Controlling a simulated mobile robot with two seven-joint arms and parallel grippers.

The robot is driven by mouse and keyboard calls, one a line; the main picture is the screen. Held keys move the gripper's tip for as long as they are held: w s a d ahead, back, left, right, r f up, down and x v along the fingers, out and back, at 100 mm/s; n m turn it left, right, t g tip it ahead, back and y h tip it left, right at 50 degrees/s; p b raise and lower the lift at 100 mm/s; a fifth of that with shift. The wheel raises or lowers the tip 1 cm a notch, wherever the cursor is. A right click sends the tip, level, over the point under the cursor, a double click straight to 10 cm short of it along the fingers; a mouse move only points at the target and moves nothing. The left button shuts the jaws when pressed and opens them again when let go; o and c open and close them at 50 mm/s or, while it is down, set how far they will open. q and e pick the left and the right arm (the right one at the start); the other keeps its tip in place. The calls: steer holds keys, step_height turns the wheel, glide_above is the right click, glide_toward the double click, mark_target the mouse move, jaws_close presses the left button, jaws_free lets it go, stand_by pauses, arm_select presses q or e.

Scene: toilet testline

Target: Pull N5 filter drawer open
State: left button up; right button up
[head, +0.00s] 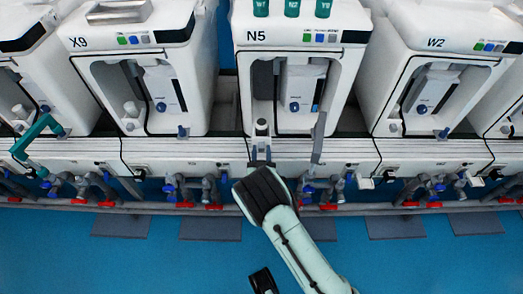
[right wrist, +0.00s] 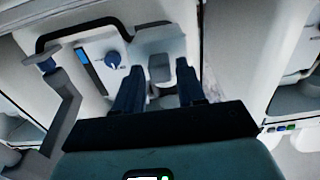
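The N5 unit (head: 299,75) is the white machine at the centre of the head view, with an open recess in its front. A small grey upright piece (head: 262,127) stands at the lower left of that recess; I cannot tell for sure whether it is the filter drawer. My right gripper (head: 261,153) is just in front of it, at the ledge. In the right wrist view my right gripper (right wrist: 159,82) has its two dark fingers apart. A pale grey block (right wrist: 159,66) shows between and beyond their tips; contact is not clear.
A grey lever (head: 319,138) hangs right of my gripper and also shows in the right wrist view (right wrist: 66,105). The X9 unit (head: 140,65) and W2 unit (head: 438,75) stand either side. Pipes with red and blue valves (head: 327,206) run below the ledge. Blue floor lies in front.

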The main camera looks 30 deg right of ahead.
steer(key=shift+o, duration=0.3)
steer(key=shift+s+a, duration=0.2)
steer(key=shift+s, duration=0.05)
arm_select(q)
steer(key=shift+g, duration=0.5)
steer(key=s, duration=0.1)
steer(key=s+d+r+p, duration=0.1)
steer(key=s+r+p, duration=0.1)
steer(key=shift+s+d, duration=0.15)
steer(key=shift+d, duration=0.2)
arm_select(e)
steer(key=v, duration=1.2)
steer(key=shift+s, duration=0.45)
steer(key=shift+a, duration=0.1)
